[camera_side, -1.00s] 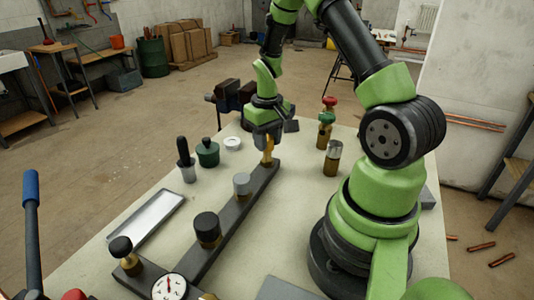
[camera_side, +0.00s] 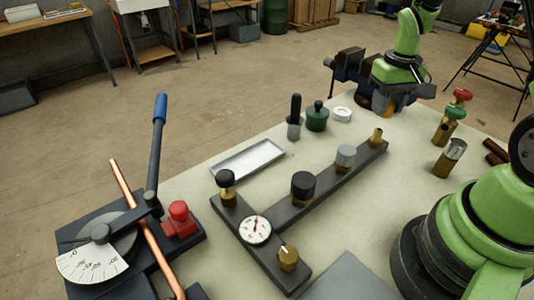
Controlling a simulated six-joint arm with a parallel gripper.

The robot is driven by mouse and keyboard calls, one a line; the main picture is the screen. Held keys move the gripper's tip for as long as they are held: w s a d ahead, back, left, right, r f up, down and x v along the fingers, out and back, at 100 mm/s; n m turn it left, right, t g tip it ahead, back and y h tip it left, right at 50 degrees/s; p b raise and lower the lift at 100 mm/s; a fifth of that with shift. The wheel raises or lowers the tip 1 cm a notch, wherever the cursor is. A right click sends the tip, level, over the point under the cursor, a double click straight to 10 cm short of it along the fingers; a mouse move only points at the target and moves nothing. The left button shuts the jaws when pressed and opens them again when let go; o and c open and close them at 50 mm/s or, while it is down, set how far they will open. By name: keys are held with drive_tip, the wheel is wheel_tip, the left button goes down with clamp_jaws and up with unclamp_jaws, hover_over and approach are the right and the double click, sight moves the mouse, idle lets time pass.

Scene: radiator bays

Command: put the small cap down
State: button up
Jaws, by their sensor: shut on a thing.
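My gripper (camera_side: 384,107) is at the back of the table in the side view, raised a little behind the far end of the dark bar. It is shut on the small cap, which its fingers mostly hide. The brass stub (camera_side: 376,137) at the bar's far end stands bare, and my gripper is apart from it. Along the dark bar (camera_side: 325,190) a grey cap (camera_side: 345,154) and a larger black cap (camera_side: 303,183) sit on their fittings. A black-topped brass valve (camera_side: 226,183) stands at the bar's near left end.
A white ring (camera_side: 342,114), green pot (camera_side: 317,117) and black-handled tool (camera_side: 294,116) stand left of my gripper, near a vise (camera_side: 352,65). Brass valves (camera_side: 449,157) stand to the right. A shallow metal tray (camera_side: 248,159) lies left of the bar; a pipe bender (camera_side: 105,245) is front left.

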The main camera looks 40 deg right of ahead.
wheel_tip(320, 180, up, 5)
drive_tip(key=shift+f, duration=0.15)
drive_tip(key=w+a+n, duration=0.4)
drive_tip(key=w+a, duration=0.5)
drive_tip(key=w, duration=0.2)
drive_tip(key=n, duration=0.5)
hover_over(249, 162)
wheel_tip(249, 162, down, 11)
drive_tip(key=shift+f, duration=2.15)
drive_tip(key=o, duration=1)
drive_tip(key=shift+f, duration=0.1)
drive_tip(key=shift+o, duration=0.2)
